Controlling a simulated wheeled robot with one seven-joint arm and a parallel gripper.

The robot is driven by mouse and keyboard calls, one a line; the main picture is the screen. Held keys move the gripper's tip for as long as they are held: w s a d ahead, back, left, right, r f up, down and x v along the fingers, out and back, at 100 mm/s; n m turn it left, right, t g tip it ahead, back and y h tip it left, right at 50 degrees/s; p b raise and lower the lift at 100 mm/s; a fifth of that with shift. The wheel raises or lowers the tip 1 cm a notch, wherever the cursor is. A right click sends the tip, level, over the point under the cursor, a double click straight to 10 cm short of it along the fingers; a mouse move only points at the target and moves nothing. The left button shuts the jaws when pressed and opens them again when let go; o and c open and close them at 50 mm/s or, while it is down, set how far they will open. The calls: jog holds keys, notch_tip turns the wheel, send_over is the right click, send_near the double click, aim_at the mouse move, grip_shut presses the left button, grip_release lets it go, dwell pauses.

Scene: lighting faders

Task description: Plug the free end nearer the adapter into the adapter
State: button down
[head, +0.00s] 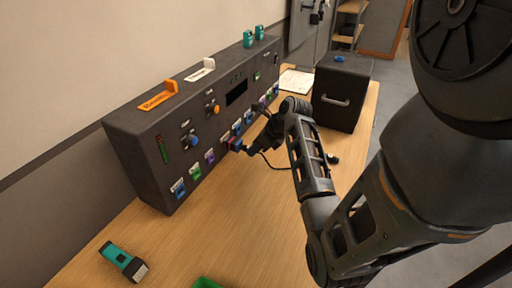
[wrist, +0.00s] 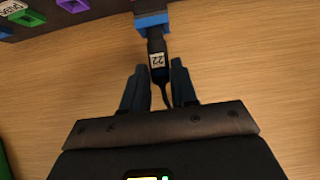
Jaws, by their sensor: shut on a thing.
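My gripper (wrist: 157,72) is shut on a black cable plug (wrist: 157,50) with a white label reading 22. The plug points away from my gripper, and its tip meets a blue adapter (wrist: 152,22) at the panel side; I cannot tell how deep it sits. The black cable trails back between the fingers. In the head view my gripper (head: 247,148) is low at the panel front, beside the row of coloured sockets. Another black cable end (head: 332,158) lies on the table to the right of my arm.
The dark fader console (head: 140,150) carries several coloured sockets, including green (wrist: 23,17) and purple (wrist: 73,4) ones. A black case with a handle (head: 342,95) stands at the back right. A teal torch (head: 122,262) lies at the front left. The table front is mostly clear.

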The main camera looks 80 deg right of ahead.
jog(key=shift+w+d, duration=0.2)
jog(key=shift+w, duration=0.5)
dwell(1.1)
jog(key=c, duration=0.8)
grip_release()
jog(key=shift+s+r, duration=0.1)
jog(key=v, duration=0.7)
jog(key=shift+s+a+r, duration=0.15)
jog(key=shift+r, duration=0.1)
